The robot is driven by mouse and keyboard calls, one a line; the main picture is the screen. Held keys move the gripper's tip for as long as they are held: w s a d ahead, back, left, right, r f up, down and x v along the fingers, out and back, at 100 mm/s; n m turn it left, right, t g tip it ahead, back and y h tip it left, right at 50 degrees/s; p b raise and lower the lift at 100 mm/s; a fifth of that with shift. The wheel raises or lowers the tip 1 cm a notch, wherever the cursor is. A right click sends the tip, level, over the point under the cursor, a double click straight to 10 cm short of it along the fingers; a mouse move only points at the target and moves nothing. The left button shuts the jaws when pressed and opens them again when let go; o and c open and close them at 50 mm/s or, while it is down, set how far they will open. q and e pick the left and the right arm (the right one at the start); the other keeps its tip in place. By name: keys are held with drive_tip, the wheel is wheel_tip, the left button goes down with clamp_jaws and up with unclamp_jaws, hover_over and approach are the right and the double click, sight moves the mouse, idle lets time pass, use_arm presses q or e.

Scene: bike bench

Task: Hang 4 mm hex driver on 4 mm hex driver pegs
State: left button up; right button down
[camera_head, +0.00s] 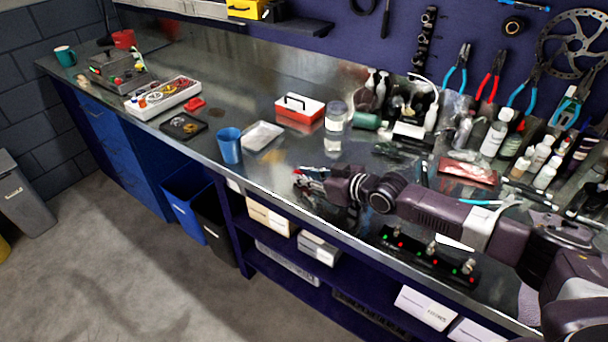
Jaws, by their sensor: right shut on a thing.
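My right arm reaches in from the right, low over the front of the metal workbench (250,97). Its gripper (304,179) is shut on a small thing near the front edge. Red and light bits show at the fingertips, but the thing is too small and covered to name. I cannot pick out the 4 mm hex driver for sure. The dark blue tool wall (330,22) carries hung tools at the upper right, but I cannot tell which pegs are for the 4 mm hex driver. My left gripper is not in view.
A blue cup (229,146), a white tray (262,136), a red-and-white toolbox (300,110) and a clear jar (336,115) stand left of and behind my gripper. Bottles (493,138) crowd the back right. Pliers (490,76) hang above them. A black panel with lights (428,257) lies at the front edge.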

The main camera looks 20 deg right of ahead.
drive_tip(key=shift+f, duration=0.2)
drive_tip(key=c, duration=1.8)
unclamp_jaws()
drive_tip(key=shift+r, duration=0.1)
